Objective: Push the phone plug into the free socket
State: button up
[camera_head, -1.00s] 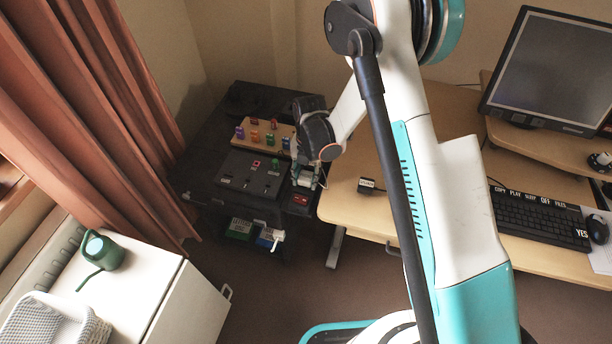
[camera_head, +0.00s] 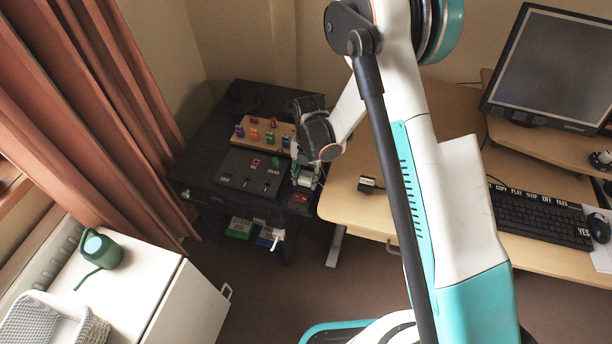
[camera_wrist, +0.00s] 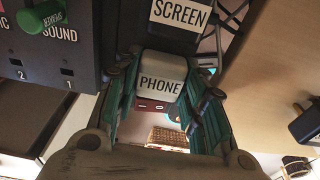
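The phone plug (camera_wrist: 163,73) is a pale block with a black-on-white PHONE label. In the wrist view it sits between the two fingers of my gripper (camera_wrist: 163,95), which press against its sides. My gripper also shows in the head view (camera_head: 306,180), at the right edge of the dark cabinet. A dark panel (camera_wrist: 75,45) is at the upper left of the wrist view, left of the plug. It has two small dark slots marked 1 (camera_wrist: 67,71) and 2 (camera_wrist: 16,62), which look empty. The plug's front end is hidden.
A black block labelled SCREEN (camera_wrist: 180,12) is just beyond the phone plug. A green piece (camera_wrist: 42,17) sits by the SOUND label. In the head view, a wooden board (camera_head: 245,135) with several coloured pieces lies behind the dark panel (camera_head: 250,174). The wooden desk (camera_head: 350,205) stands close on the right.

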jog(key=o, duration=0.5)
jog(key=shift+c, duration=0.2)
notch_tip(320, 180, up, 12)
jog(key=w, duration=0.1)
notch_tip(320, 180, up, 11)
jog(key=m+t, duration=0.2)
jog(key=m, duration=0.6)
send_over(307, 172)
jog(key=s+d, duration=0.3)
jog(key=d, duration=0.2)
jog(key=s+d+r+m+t, duration=0.3)
jog(key=s+d+r+m, duration=0.2)
jog(key=s+m, duration=0.4)
jog(key=s+d+r+m+t, duration=0.3)
jog(key=s+d+r+m, duration=0.3)
jog(key=s+m, duration=0.4)
jog(key=m, duration=0.5)
jog(key=shift+r+t, duration=0.2)
jog(key=shift+t, duration=0.1)
